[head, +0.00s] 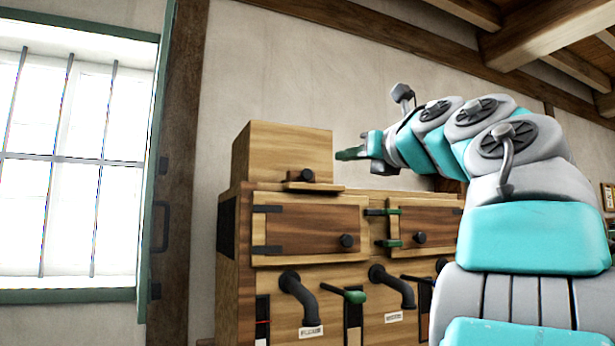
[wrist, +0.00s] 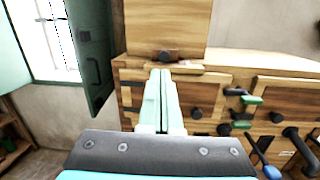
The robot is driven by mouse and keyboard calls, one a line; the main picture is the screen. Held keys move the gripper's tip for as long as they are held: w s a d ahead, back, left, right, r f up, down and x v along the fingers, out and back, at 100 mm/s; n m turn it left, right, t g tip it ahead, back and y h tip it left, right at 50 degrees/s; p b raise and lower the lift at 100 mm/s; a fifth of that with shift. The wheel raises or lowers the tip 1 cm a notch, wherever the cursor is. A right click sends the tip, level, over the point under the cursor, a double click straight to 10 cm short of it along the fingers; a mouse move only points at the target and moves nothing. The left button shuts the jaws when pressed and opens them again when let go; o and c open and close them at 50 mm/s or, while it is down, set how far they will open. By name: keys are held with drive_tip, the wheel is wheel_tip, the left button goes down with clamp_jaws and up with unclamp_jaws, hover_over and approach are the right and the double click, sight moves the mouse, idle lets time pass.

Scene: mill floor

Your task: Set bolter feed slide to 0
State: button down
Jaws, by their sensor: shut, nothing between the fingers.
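A wooden cabinet (head: 237,270) stands against the wall, with a box (head: 290,150) on top. A dark knob (head: 307,175) sits low on the box front, above a small wooden ledge (head: 312,187); this may be the feed slide, but no readable label confirms it. My gripper (head: 352,154) is shut and empty, its pale green fingers pointing left just right of the box. In the wrist view the fingertips (wrist: 160,72) appear just below the knob (wrist: 165,57), overlapping the ledge (wrist: 200,69). Contact cannot be told. The scale is not visible.
Two doors with black knobs (head: 346,240) are on the cabinet front. Green-tipped handles (head: 355,297) and dark curved pipes (head: 298,290) stick out below and between them. A barred window (head: 75,150) with a green frame is at left.

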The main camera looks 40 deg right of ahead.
sight(310, 175)
drive_tip(key=shift+n+g, duration=0.3)
drive_tip(key=shift+g, duration=0.2)
drive_tip(key=w+d+p, duration=0.1)
drive_tip(key=w, duration=0.3)
drive_tip(key=w+d+p, duration=0.1)
drive_tip(key=w, duration=0.4)
drive_tip(key=w+d+f+p, duration=0.1)
drive_tip(key=w, duration=0.3)
drive_tip(key=shift+w+d, duration=0.25)
drive_tip(key=shift+w, duration=0.1)
